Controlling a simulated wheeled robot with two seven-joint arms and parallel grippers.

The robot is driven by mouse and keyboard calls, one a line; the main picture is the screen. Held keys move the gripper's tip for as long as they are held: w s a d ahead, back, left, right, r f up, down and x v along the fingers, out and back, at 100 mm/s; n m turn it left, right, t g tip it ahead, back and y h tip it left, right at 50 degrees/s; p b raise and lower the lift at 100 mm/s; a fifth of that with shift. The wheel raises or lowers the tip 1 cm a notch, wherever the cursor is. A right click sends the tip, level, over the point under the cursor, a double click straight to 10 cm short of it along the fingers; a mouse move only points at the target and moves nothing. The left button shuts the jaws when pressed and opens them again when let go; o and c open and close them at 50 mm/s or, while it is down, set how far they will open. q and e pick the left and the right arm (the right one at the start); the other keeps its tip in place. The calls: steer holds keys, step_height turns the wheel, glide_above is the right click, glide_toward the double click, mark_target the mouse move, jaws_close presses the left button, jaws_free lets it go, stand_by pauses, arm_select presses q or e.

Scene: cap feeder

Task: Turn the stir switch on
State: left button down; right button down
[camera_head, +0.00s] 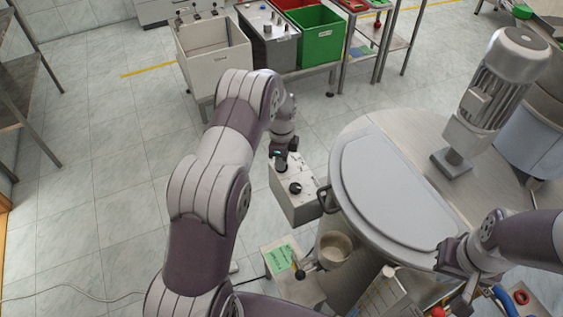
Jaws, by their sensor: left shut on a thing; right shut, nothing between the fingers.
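A grey control box (293,205) is mounted at the left side of the large round vessel. Its top face carries a black rotary knob (295,188) in plain view. My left gripper (281,170) reaches down to the far end of that top face and is shut on a small switch there, which the fingers mostly hide. I cannot read the labels, so which switch is the stir switch is not clear from this view. My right gripper (469,300) is shut and empty, pointing down at the lower right beside the vessel's rim.
The vessel's flat grey lid (395,190) lies right of the box, with a large motor (502,80) behind it. A metal cup (334,247) and a green label (281,259) are below the box. White, grey, green and red bins stand at the back.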

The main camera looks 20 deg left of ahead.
arm_select(q)
steer(key=shift+w+m, duration=0.1)
steer(key=shift+m, duration=0.5)
steer(key=shift+r, duration=0.1)
steer(key=c, duration=1.1)
jaws_free()
steer(key=shift+c, duration=0.2)
steer(key=shift+b, duration=0.3)
step_height(320, 180, up, 8)
steer(key=shift+f+b, duration=0.25)
steer(key=shift+b, duration=0.95)
step_height(320, 180, up, 5)
steer(key=p, duration=0.3)
steer(key=shift+r, duration=0.1)
